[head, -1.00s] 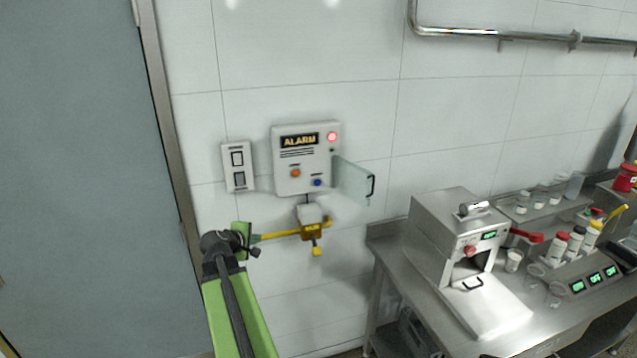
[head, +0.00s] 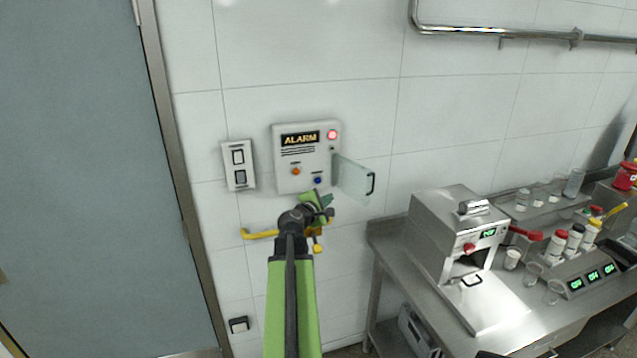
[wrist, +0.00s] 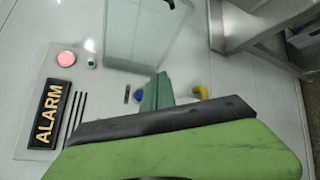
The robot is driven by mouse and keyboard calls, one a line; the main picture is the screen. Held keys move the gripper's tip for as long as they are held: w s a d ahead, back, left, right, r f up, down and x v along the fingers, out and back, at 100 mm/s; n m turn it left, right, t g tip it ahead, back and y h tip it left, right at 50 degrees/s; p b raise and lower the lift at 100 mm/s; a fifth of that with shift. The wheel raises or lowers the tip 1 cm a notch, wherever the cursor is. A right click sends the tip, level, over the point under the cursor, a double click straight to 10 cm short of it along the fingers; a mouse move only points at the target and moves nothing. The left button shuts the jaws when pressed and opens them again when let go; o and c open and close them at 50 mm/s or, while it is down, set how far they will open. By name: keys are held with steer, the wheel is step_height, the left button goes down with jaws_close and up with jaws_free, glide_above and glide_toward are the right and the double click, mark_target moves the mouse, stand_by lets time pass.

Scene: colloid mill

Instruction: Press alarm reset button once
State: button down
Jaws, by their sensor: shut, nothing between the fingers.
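The alarm panel (head: 307,158) is a light box on the tiled wall with an ALARM sign, a lit red lamp (head: 332,135), an orange button (head: 296,171) and a blue button (head: 318,180). Its clear cover (head: 353,178) stands swung open to the right. My gripper (head: 323,200) is shut and empty, just below the blue button in the head view. In the wrist view my green gripper (wrist: 157,92) points toward the panel, with the blue button (wrist: 138,96) beside its tip. I cannot tell whether they touch. The orange button is hidden there.
A switch plate (head: 239,165) is on the wall left of the panel. A yellow valve handle (head: 260,234) sits below, partly behind my arm. At right, a steel table bears a mill machine (head: 465,250) and several bottles. A door (head: 80,180) is at far left.

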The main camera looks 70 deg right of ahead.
mark_target(318, 181)
steer(key=w+d, duration=0.2)
steer(key=d, duration=0.1)
steer(key=w+d, duration=0.3)
steer(key=shift+w+d, duration=0.25)
steer(key=shift+d, duration=0.05)
stand_by(1.8)
steer(key=shift+w+d, duration=0.3)
steer(key=shift+w+d, duration=0.3)
steer(key=shift+d, duration=0.05)
stand_by(0.8)
steer(key=shift+s+a, duration=0.6)
steer(key=shift+a, duration=0.05)
